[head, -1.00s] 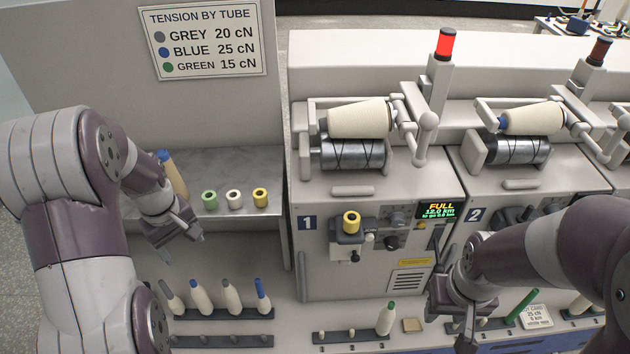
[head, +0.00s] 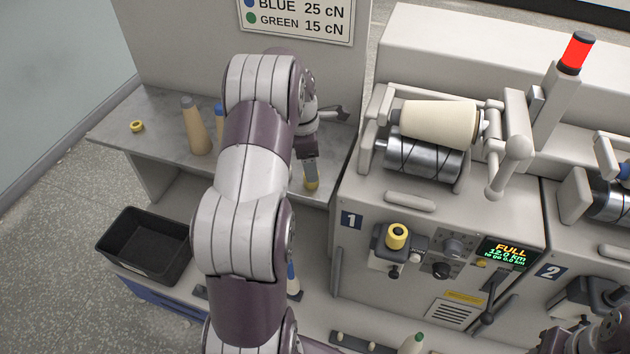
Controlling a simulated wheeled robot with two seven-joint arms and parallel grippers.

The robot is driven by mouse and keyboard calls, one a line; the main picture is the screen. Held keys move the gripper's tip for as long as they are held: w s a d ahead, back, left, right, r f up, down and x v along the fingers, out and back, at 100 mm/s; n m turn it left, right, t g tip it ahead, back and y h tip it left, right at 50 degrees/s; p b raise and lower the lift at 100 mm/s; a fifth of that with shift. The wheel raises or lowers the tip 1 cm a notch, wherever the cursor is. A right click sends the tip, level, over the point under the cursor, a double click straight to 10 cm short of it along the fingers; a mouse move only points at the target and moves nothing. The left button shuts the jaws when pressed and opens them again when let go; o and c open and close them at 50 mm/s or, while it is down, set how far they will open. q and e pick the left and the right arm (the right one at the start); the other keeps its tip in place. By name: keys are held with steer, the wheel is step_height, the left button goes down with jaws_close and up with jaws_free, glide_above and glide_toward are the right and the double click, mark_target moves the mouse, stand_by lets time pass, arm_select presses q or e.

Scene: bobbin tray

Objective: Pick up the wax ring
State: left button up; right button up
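A yellow wax ring (head: 311,184) lies on the grey shelf near its right end, partly covered by my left gripper (head: 310,172). The gripper points down over this ring; I cannot tell whether its fingers close on it. Another yellow ring (head: 397,236) sits on the front unit of machine 1. A third yellow ring (head: 137,126) lies at the shelf's far left. The green and white rings are not visible; my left arm covers that part of the shelf. My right gripper is out of frame; only part of my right arm shows at the lower right.
Cone-shaped tubes (head: 196,126) stand on the shelf (head: 110,128) left of my arm. A black bin (head: 145,245) sits below at the left.

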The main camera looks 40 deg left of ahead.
arm_select(q)
step_height(320, 180, down, 4)
steer(key=shift+s+f, duration=0.1)
steer(key=shift+s, duration=0.05)
steer(key=shift+w+d+f, duration=0.1)
steer(key=shift+w+f, duration=0.2)
steer(key=shift+f, duration=0.1)
steer(key=shift+s, duration=0.1)
steer(key=c, duration=1.1)
